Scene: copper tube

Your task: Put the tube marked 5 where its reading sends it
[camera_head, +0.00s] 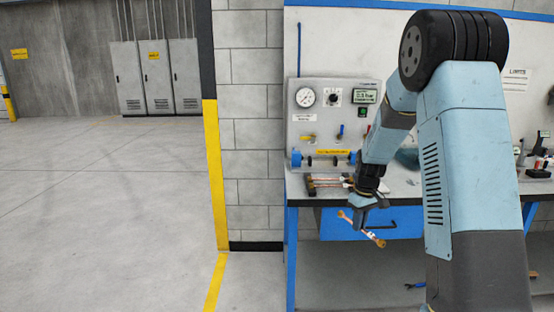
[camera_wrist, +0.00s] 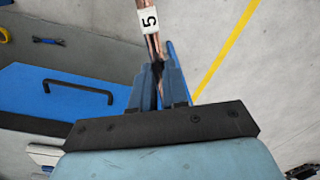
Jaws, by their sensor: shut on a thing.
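The copper tube marked 5 (camera_wrist: 153,43) is held between the fingers of my gripper (camera_wrist: 162,88), with its white number label (camera_wrist: 149,19) showing beyond the fingertips. In the head view my gripper (camera_head: 361,218) is shut on the tube (camera_head: 375,237), which hangs tilted in front of the bench edge, its brass-coloured ends free. The test panel (camera_head: 335,112) stands at the back of the bench, with a round gauge (camera_head: 305,97) and a green-lit display (camera_head: 364,97). The display ends in "bar"; its figures are too small to read surely.
More copper tubes (camera_head: 327,182) lie on the bench left of my arm. A blue drawer front with a black handle (camera_wrist: 79,92) is below the bench top. A paper headed "LIMITS" (camera_head: 515,78) hangs at right, too small to read. The floor at left is clear.

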